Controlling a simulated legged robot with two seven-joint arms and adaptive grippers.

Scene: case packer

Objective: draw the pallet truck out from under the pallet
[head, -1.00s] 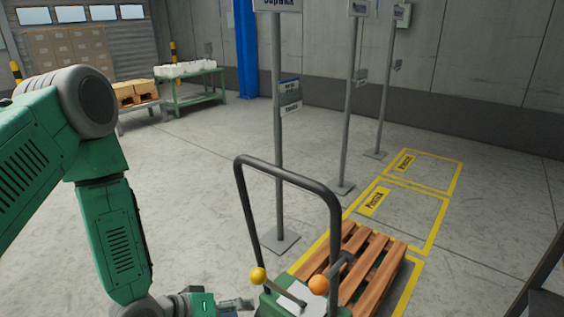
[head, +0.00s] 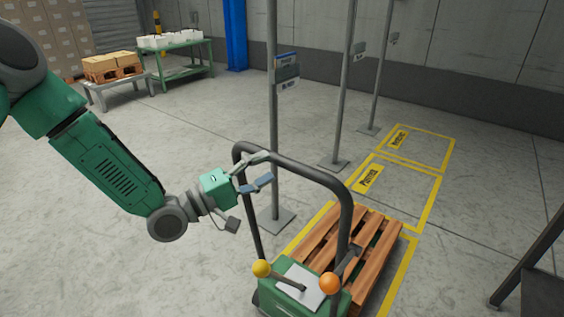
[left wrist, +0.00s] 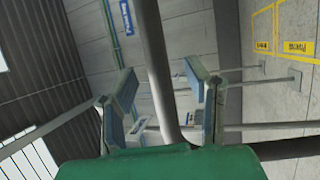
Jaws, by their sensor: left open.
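The pallet truck (head: 270,290) stands at the bottom of the head view, with a green body, a yellow knob, an orange knob and a tall dark loop handle (head: 312,166). The wooden pallet (head: 345,235) lies directly beyond it; the forks are hidden. My left gripper (head: 268,168) is open at the upper left corner of the handle. In the left wrist view, the handle bar (left wrist: 156,60) runs between the two spread fingers (left wrist: 163,85); I cannot tell whether they touch it. My right gripper is out of view.
Grey sign posts (head: 273,120) stand just left of and beyond the pallet. Yellow floor bays (head: 437,200) are empty beyond it. A dark frame (head: 535,255) stands at the right. A green table (head: 180,75) is at the back left. Floor left of the truck is clear.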

